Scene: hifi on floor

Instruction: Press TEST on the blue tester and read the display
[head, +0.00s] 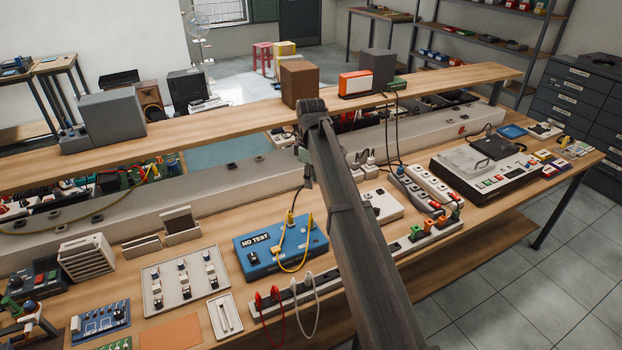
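The blue tester (270,262) lies on the workbench just left of centre. Its dark display (255,240) reads "NO TEST". A black knob or button sits below the display, and a yellow lead is plugged into the box and loops over its right half. I cannot make out which control is marked TEST. My arm reaches up from the bottom right of centre and bends over at its far end. My gripper (307,181) hangs there, small and dark, above and behind the tester in the picture, apart from it. Its fingers are too small to tell open from shut.
A raised wooden shelf (225,117) and a grey rail (240,176) run behind the tester. A switch panel (185,280) stands to its left. A socket strip (290,296) with red and white leads lies in front. Power strips (430,183) lie to the right.

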